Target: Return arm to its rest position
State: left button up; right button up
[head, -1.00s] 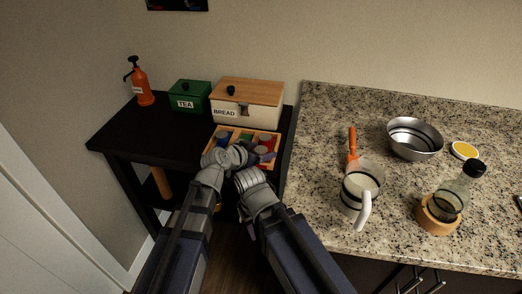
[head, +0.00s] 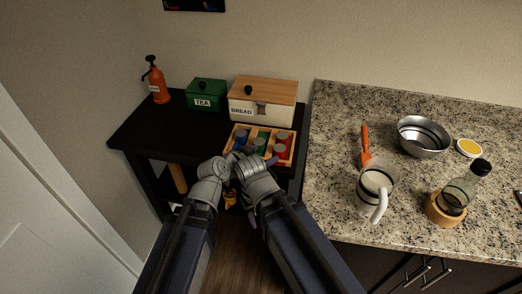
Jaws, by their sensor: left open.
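Both my arms reach forward from the bottom of the head view, close together in front of the dark side table (head: 185,128). My left gripper (head: 232,166) is open, just in front of the wooden spice tray (head: 236,131), with no object seen in it. Its fingertips are partly hidden by the wrist links. My right arm's wrist is beside it on the right, and its jaws are not clearly visible. Several jars stand in the tray's compartments.
A bread box (head: 262,105), green tea box (head: 206,95) and orange spray bottle (head: 157,82) stand on the table. On the granite counter (head: 330,200) are a pitcher (head: 371,186), metal bowl (head: 422,140), orange-handled utensil (head: 365,142) and dark-capped bottle (head: 460,190).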

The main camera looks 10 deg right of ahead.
pick_arm(q)
jog(key=s+a+f+n+g+y, duration=0.3)
jog(key=a+f, duration=0.1)
jog(key=a, duration=0.5)
jog(key=s+a+f+n+g+y, duration=0.2)
jog(key=s+a+f+n+y, duration=0.15)
jog(key=a, duration=0.45)
jog(key=s+a+f+n+g+y, duration=0.2)
jog(key=s+a+f+g, duration=0.15)
jog(key=a, duration=0.55)
jog(key=s+d+m+y, duration=0.1)
jog(key=s+d+m, duration=0.2)
jog(key=d, duration=0.8)
jog(key=shift+s+d+f+m+g, duration=0.15)
jog(key=shift+s+d+m+g, duration=0.2)
jog(key=shift+s, duration=0.75)
